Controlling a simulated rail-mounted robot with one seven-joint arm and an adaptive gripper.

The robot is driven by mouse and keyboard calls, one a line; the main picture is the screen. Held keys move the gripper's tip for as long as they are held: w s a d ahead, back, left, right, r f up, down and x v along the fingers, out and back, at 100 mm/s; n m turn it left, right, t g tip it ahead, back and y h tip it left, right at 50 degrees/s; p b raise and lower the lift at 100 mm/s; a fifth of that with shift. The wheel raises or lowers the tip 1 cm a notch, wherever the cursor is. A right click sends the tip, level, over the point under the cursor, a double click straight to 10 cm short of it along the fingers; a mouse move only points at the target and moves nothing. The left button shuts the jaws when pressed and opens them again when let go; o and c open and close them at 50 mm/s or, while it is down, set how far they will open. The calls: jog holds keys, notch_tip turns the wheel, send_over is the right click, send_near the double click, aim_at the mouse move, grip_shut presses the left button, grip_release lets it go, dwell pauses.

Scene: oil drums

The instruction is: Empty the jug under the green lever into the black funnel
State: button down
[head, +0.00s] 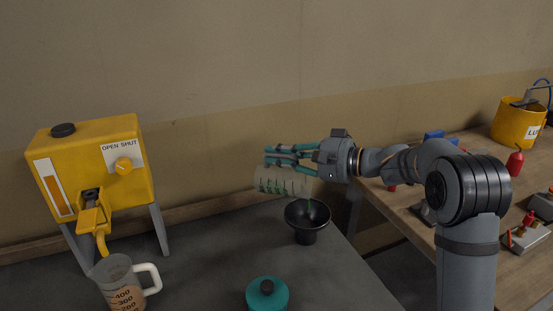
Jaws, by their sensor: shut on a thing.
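My gripper (292,158) is shut on a pale see-through jug (282,182) with green markings. The jug is tilted far over, almost on its side, with its mouth to the right. It is above and to the left of the black funnel (307,216). A thin green stream runs down from the jug's mouth area into the funnel's bowl. How much liquid is left in the jug is hard to tell. The funnel stands upright on the dark bench. I see no green lever in this view.
A yellow dispenser (105,165) on grey legs stands at left, with a yellow spout. A second jug (120,285) with orange-brown contents stands below it. A teal round-topped object (267,294) is in front of the funnel. A wooden table (470,225) with a yellow bucket (517,123) is at right.

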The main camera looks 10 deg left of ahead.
aim_at(297, 157)
jog(key=shift+s+d+r+y+b, duration=0.2)
jog(key=shift+d+y+b, duration=0.3)
jog(key=shift+b, duration=1.4)
jog(key=shift+s+d+r+y+b, duration=0.2)
jog(key=shift+d+y+b, duration=0.25)
jog(key=shift+b, duration=1.4)
jog(key=shift+s+d+r+t+y+b, duration=0.2)
jog(key=shift+d+r+y+b, duration=0.25)
jog(key=shift+b, duration=1.2)
jog(key=shift+s+d+r+t+y+b, duration=0.2)
jog(key=shift+d+t+y+b, duration=0.25)
jog(key=shift+b, duration=1.15)
jog(key=shift+s+d+r+t+y+b, duration=0.25)
jog(key=shift+d+b, duration=0.35)
jog(key=shift+b, duration=1.05)
jog(key=shift+w+g, duration=0.15)
jog(key=shift+g, duration=0.15)
